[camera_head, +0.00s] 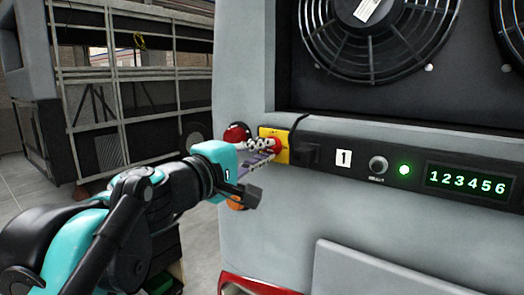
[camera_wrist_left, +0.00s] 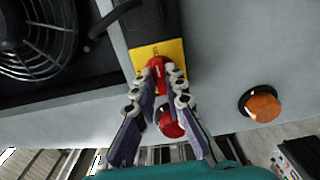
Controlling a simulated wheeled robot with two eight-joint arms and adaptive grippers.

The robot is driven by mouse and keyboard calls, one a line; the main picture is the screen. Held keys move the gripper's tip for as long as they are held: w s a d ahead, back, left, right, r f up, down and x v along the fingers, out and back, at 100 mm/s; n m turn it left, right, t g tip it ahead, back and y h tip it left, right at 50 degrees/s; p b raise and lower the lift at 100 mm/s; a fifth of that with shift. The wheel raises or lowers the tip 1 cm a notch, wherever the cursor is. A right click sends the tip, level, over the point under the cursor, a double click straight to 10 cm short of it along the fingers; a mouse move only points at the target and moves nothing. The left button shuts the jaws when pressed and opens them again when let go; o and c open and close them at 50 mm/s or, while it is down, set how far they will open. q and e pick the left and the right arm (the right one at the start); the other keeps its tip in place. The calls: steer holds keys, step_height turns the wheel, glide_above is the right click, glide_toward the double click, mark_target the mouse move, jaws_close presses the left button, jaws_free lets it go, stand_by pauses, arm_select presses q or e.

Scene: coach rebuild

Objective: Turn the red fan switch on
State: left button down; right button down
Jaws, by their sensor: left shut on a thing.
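The red fan switch (camera_head: 277,143) sits on a yellow plate (camera_head: 267,132) at the left end of the dark panel strip. In the left wrist view the red switch (camera_wrist_left: 157,72) stands upright between the fingertips, on its yellow plate (camera_wrist_left: 174,50). My left gripper (camera_head: 262,147) reaches it from the left. Its jointed fingers show one on each side of the switch in the wrist view (camera_wrist_left: 158,88), and it is shut on the switch. The fingers partly hide the switch's sides. My right gripper is in neither view.
A round red lamp (camera_head: 236,134) and an orange lamp (camera_head: 238,203) stick out close to my left gripper. Right of the switch are a knob (camera_head: 378,165), a lit green light (camera_head: 404,169) and a display (camera_head: 470,184). Caged fans (camera_head: 385,40) sit above.

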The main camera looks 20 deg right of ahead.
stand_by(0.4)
arm_select(q)
steer(key=c, duration=1.6)
jaws_free()
steer(key=v, duration=1.2)
steer(key=shift+s, duration=0.1)
